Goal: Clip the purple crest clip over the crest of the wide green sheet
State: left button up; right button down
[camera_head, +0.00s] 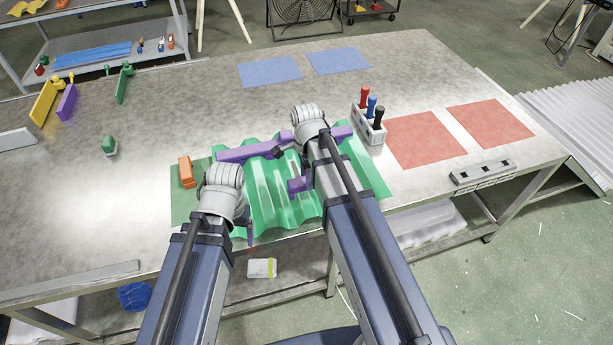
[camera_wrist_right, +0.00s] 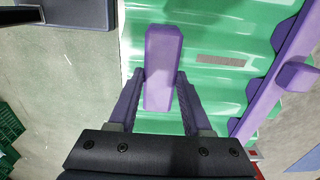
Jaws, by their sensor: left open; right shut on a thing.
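The wide green sheet (camera_head: 265,185) lies on the bench in front of me, its ridges running away from me. A long purple bar (camera_head: 248,152) with a knob lies across the sheet; it also shows at the right of the right wrist view (camera_wrist_right: 275,88). My right gripper (camera_wrist_right: 158,90) is shut on the purple crest clip (camera_wrist_right: 163,50), over the near part of the sheet. Whether the clip touches a crest, I cannot tell. My left gripper (camera_head: 250,234) is open and empty at the sheet's near left edge, mostly hidden by its wrist.
An orange block (camera_head: 186,171) stands left of the sheet. A holder (camera_head: 370,130) with red, blue and black handles stands right of it. Red mats (camera_head: 425,140) and blue mats (camera_head: 270,71) lie flat. Yellow, purple and green pieces stand back left. The left bench is mostly clear.

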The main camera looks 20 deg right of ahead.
jog(key=shift+f+b, duration=2.7)
jog(key=shift+f, duration=0.35)
jog(key=shift+f, duration=0.15)
jog(key=shift+c, duration=1.3)
grip_release()
notch_tip(320, 180, up, 8)
jog(key=p, duration=0.7)
jog(key=shift+p, duration=0.3)
jog(key=shift+f, duration=0.25)
notch_tip(320, 180, down, 8)
jog(key=b, duration=0.8)
jog(key=shift+r, duration=0.3)
